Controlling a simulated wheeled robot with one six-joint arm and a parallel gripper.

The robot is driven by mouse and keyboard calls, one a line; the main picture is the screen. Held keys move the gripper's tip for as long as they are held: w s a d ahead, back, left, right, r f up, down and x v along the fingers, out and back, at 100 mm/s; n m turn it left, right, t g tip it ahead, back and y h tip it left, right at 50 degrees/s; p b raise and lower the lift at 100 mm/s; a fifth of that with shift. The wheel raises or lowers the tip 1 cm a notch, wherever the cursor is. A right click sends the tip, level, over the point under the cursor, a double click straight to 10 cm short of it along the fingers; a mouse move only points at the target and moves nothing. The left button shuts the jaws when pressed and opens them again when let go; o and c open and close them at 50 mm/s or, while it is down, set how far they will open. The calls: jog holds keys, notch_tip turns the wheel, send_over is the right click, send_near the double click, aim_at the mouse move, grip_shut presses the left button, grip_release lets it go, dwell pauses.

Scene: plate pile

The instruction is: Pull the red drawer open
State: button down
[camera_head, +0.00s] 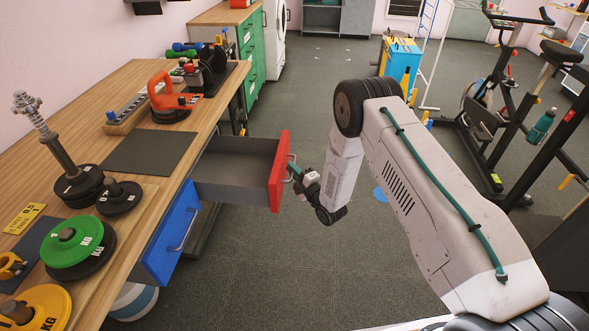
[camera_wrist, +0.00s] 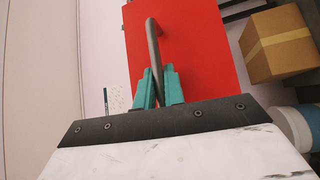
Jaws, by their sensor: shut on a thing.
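The red drawer (camera_head: 279,172) stands pulled out from under the wooden workbench, and its grey inside (camera_head: 238,160) shows empty. Its metal handle (camera_head: 292,168) is on the red front. My gripper (camera_head: 300,177) is at this handle. In the wrist view the red front (camera_wrist: 190,45) fills the upper middle, and the teal fingers of my gripper (camera_wrist: 157,88) are shut on the grey handle (camera_wrist: 153,45). The far part of the drawer is hidden under the bench top.
A blue drawer (camera_head: 170,232) sits nearer, slightly out. The workbench (camera_head: 138,85) carries weight plates, a green plate (camera_head: 73,246) and an orange tool (camera_head: 168,95). An exercise bike (camera_head: 500,110) stands at right. The wrist view shows a cardboard box (camera_wrist: 280,43).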

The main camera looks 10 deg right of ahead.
jog(key=c, duration=1.8)
grip_release()
jog(key=shift+o, duration=0.2)
jog(key=v, duration=0.7)
jog(key=shift+s+d, duration=0.3)
jog(key=shift+f, duration=0.1)
